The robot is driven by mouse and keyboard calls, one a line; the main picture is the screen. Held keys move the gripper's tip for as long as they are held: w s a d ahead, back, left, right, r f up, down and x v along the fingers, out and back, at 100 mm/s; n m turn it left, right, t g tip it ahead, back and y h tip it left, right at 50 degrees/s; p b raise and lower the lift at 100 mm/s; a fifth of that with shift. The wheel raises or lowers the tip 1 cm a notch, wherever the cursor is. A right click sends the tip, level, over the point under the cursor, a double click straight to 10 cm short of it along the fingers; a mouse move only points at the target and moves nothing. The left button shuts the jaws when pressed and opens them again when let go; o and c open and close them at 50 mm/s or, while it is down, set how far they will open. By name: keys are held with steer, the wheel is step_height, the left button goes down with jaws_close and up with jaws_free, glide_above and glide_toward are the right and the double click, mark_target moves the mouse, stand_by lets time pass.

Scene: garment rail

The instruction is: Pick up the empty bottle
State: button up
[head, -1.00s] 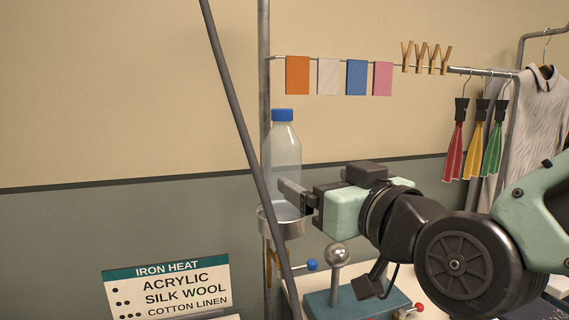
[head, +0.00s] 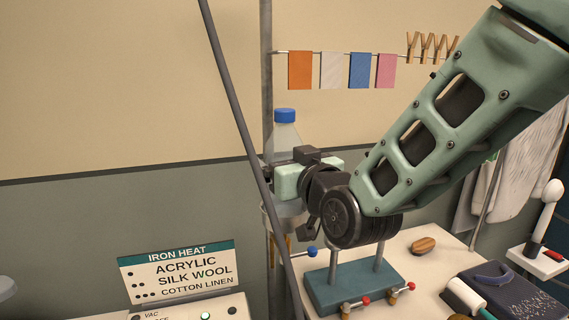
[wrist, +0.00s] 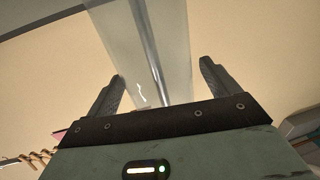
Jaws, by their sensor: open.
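The empty bottle (head: 285,137) is clear with a blue cap and stands upright in a metal ring holder (head: 268,217) on the pole. In the head view my gripper (head: 272,180) is at the bottle's middle, and its body and wrist hide much of the bottle's lower part. In the wrist view the clear bottle (wrist: 135,45) rises between the two fingers of my gripper (wrist: 158,85). The fingers are apart, with a gap visible on the right side. Whether the left finger touches the bottle I cannot tell.
A thin dark rod (head: 232,110) slants in front of the pole (head: 267,70). A blue stand (head: 350,288) with upright posts is below my wrist on the table (head: 420,262). An iron heat sign (head: 180,272) stands at lower left. Coloured cards (head: 332,70) hang behind.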

steer(key=shift+x, duration=1.05)
steer(key=c, duration=1.1)
